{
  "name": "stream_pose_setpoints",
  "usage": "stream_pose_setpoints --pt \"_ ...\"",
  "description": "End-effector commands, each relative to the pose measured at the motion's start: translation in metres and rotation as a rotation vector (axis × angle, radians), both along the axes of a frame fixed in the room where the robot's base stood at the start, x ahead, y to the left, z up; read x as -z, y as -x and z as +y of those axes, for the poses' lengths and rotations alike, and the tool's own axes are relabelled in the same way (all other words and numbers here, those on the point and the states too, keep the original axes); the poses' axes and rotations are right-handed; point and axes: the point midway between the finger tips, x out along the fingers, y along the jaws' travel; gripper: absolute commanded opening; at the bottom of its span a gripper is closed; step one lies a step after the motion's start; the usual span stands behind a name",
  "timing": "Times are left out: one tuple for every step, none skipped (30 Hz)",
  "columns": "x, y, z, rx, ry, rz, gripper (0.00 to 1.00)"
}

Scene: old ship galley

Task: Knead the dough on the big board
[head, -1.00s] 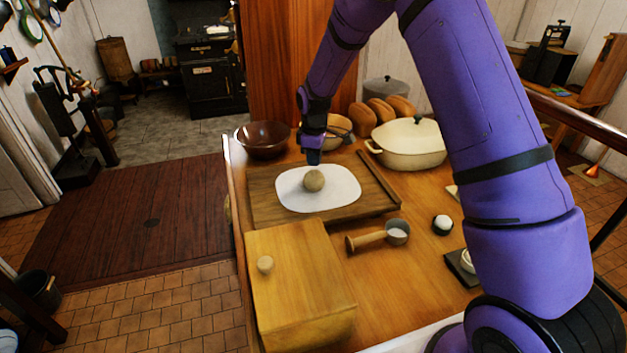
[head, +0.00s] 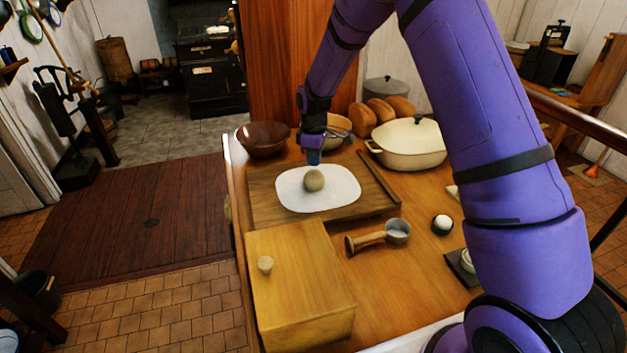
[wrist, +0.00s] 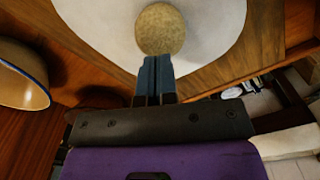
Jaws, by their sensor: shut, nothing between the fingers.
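The dough (head: 314,181) is a round, tan ball. It sits on a white floured patch (head: 290,197) on the big board (head: 262,209). In the wrist view the dough (wrist: 160,29) lies just past my fingertips, on the white patch (wrist: 105,22). My gripper (head: 314,160) points down at the far side of the dough, its fingers together with nothing between them. In the wrist view my fingertips (wrist: 155,62) reach the dough's edge; I cannot tell whether they touch it. The rolling pin or rail (head: 379,181) lies along the board's right side.
A brown bowl (head: 263,139), bread loaves (head: 380,111) and a cream lidded pot (head: 408,143) stand behind the board. A wooden box (head: 297,285) stands in front, with a handled scoop (head: 378,235) to its right. An egg-like white item (head: 442,222) sits farther right.

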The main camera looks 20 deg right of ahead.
Motion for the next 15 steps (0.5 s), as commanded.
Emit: stream_pose_setpoints --pt "0.000 0.000 0.000 0.000 0.000 0.000 0.00" --pt "0.001 0.000 0.000 0.000 0.000 0.000 0.00" --pt "0.001 0.000 0.000 0.000 0.000 0.000 0.00" --pt "0.002 0.000 0.000 0.000 0.000 0.000 0.00" --pt "0.002 0.000 0.000 0.000 0.000 0.000 0.00" --pt "0.003 0.000 0.000 0.000 0.000 0.001 0.00" --pt "0.004 0.000 0.000 0.000 0.000 0.001 0.00" --pt "0.005 0.000 0.000 0.000 0.000 0.001 0.00" --pt "0.006 0.000 0.000 0.000 0.000 0.001 0.00" --pt "0.007 0.000 0.000 0.000 0.000 0.000 0.00" --pt "0.008 0.000 0.000 0.000 0.000 0.000 0.00" --pt "0.009 0.000 0.000 0.000 0.000 0.000 0.00" --pt "0.009 0.000 0.000 0.000 0.000 0.000 0.00" --pt "0.010 0.000 0.000 0.000 0.000 0.000 0.00" --pt "0.011 0.000 0.000 0.000 0.000 0.000 0.00"
